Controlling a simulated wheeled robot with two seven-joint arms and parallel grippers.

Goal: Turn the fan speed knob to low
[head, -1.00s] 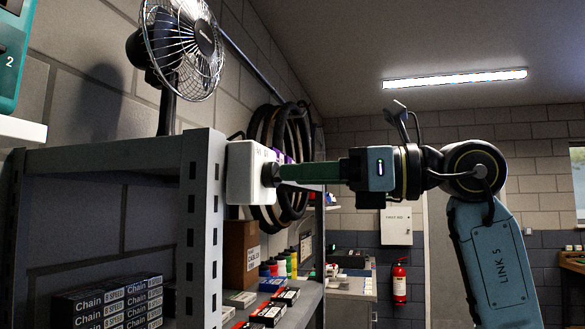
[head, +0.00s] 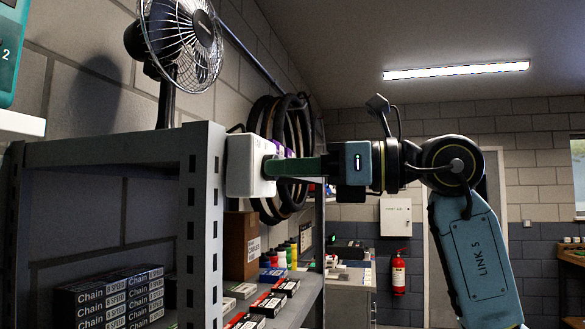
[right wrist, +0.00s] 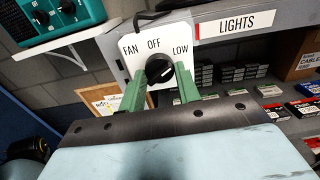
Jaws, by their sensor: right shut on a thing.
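The fan control box (head: 240,168) is a white box on the shelf upright. In the right wrist view its white face (right wrist: 138,55) carries the words FAN, OFF and LOW. The black round fan speed knob (right wrist: 158,69) sits below OFF. A pale mark on it seems to point up and right, towards LOW; its exact angle is hard to tell. My right gripper (right wrist: 160,84) is shut on the knob, one green finger on each side. In the head view the right gripper (head: 270,167) meets the box front and largely hides the knob. My left gripper is not in view.
A desk fan (head: 182,40) stands on top of the metal shelf (head: 110,152). Black hoses or tyres (head: 290,120) hang behind the box. A LIGHTS label (right wrist: 236,25) is right of the box. Chain boxes (head: 108,300) and small cartons fill lower shelves.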

